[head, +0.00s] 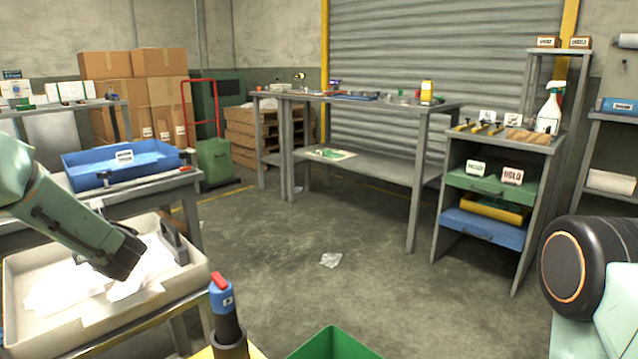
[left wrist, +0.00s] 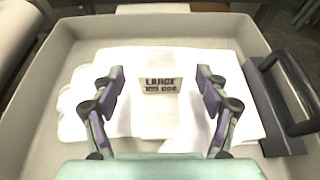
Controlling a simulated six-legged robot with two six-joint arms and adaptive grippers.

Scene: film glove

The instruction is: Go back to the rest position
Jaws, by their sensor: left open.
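My left arm reaches in from the left in the head view, and its dark wrist end is over a pale tray (head: 185,283). The fingers are not clear there. In the left wrist view my left gripper (left wrist: 160,85) is open and empty, its two fingers apart above white, glove-like sheets (left wrist: 222,75) lying in the tray (left wrist: 95,29). A small label (left wrist: 161,86) reading "LARGE" shows between the fingers. The white sheets also show in the head view (head: 60,290). My right gripper is not in view.
A dark handle-like piece (head: 174,241) stands at the tray's right side. A blue bin (head: 85,180) is behind the tray. The middle floor is mostly clear, with a crumpled scrap (head: 330,260).

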